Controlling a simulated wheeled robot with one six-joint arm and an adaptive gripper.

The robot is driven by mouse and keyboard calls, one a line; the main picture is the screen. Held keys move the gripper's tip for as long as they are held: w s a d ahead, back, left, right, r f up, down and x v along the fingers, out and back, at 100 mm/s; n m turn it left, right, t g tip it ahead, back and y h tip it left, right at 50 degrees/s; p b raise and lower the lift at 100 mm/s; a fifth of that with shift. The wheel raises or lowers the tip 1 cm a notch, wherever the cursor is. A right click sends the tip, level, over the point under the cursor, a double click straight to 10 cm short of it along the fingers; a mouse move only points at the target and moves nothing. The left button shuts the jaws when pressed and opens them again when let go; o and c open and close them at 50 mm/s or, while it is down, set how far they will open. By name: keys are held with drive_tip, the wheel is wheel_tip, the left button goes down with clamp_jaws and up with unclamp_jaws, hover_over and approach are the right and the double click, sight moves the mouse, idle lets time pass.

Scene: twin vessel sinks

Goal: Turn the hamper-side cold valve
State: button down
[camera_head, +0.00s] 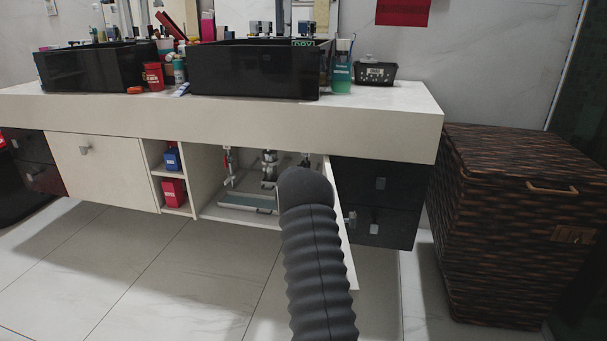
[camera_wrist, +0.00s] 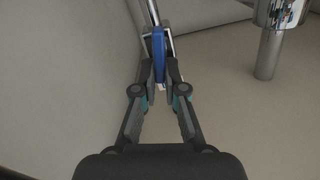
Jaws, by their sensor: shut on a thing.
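In the wrist view, the cold valve has a blue handle (camera_wrist: 158,55) on a thin shiny metal pipe (camera_wrist: 151,12). My gripper (camera_wrist: 159,75) is shut on the blue handle, with a finger on each side of it. In the head view, the open cabinet bay (camera_head: 212,206) under the right sink shows metal plumbing (camera_head: 269,168) and a red valve (camera_head: 228,166) at its left. My dark ribbed arm reaches into the bay and hides my gripper and most of the cold valve there.
A chrome drain pipe (camera_wrist: 268,50) stands to the right in the wrist view. The cabinet door (camera_head: 345,235) hangs open right of my arm. Dark drawers (camera_head: 378,200) and the wicker hamper (camera_head: 520,235) stand farther right. The tiled floor (camera_head: 130,270) is clear at left.

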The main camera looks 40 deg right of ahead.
drive_tip(key=shift+s+d+f+m+b, duration=0.15)
drive_tip(key=shift+s+f+m+b, duration=0.1)
drive_tip(key=shift+m, duration=2)
drive_tip(key=shift+s+d+f+m+b, duration=0.1)
drive_tip(key=shift+s+d+f+m, duration=0.15)
drive_tip(key=shift+m, duration=2.05)
drive_tip(key=shift+s+d+f+m+b, duration=0.1)
drive_tip(key=shift+f+m+b, duration=0.15)
drive_tip(key=shift+m, duration=2)
drive_tip(key=shift+f, duration=0.1)
drive_tip(key=c, duration=1.2)
unclamp_jaws()
drive_tip(key=shift+c, duration=0.2)
drive_tip(key=v, duration=1.2)
